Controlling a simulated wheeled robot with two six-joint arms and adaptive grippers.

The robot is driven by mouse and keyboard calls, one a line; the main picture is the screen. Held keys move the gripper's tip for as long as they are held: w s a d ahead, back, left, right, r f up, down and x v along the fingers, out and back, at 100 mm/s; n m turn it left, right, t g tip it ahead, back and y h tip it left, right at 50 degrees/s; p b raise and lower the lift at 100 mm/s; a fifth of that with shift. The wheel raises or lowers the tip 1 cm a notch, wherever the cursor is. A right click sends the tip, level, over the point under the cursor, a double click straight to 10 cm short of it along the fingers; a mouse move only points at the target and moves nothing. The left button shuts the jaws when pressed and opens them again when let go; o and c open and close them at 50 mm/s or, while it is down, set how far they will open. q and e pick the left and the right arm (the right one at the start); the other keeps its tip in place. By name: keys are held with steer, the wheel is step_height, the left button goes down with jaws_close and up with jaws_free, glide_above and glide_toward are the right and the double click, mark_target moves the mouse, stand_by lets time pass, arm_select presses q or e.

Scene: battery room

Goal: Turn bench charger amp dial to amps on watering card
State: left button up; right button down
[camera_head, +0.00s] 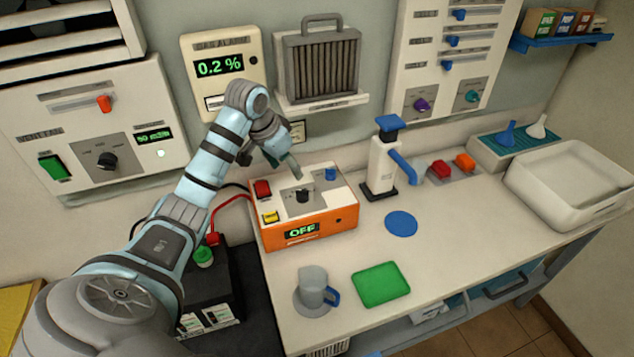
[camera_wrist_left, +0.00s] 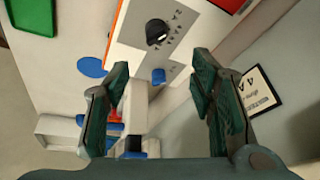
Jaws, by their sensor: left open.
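The bench charger (camera_head: 310,232) is an orange box with a white top on the bench, and its display reads OFF. Its black amp dial (camera_head: 303,196) sits on a grey scale plate on top; the dial also shows in the left wrist view (camera_wrist_left: 157,32), its scale marks too small to read. My left gripper (camera_head: 288,163) is above the rear of the charger, apart from the dial. In the left wrist view its green-padded fingers (camera_wrist_left: 161,80) are spread and empty, with the dial beyond them.
A red switch (camera_head: 262,189), yellow button (camera_head: 271,217) and blue knob (camera_head: 330,174) sit on the charger top. A white dispenser (camera_head: 382,165) stands to its right. A grey mug (camera_head: 313,284) and green tray (camera_head: 380,284) are in front. A black battery (camera_head: 212,285) is left.

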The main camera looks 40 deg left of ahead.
mark_target(301, 193)
arm_select(q)
steer(key=x, duration=0.2)
steer(key=s+x, duration=0.1)
steer(key=x, duration=0.5)
steer(key=shift+s+d+f, duration=0.35)
steer(key=shift+f, duration=0.1)
steer(key=w+f, duration=0.1)
steer(key=f, duration=0.1)
steer(key=w+f, duration=0.2)
steer(key=shift+w+a+f, duration=0.1)
steer(key=shift+f, duration=0.05)
steer(key=shift+s, duration=0.3)
steer(key=shift+s+r, duration=0.2)
steer(key=shift+r, duration=0.05)
steer(key=shift+c, duration=1.3)
steer(key=c, duration=0.9)
steer(key=shift+o, duration=0.2)
arm_select(e)
steer(key=shift+s+a+r, duration=0.15)
steer(key=shift+s, duration=1)
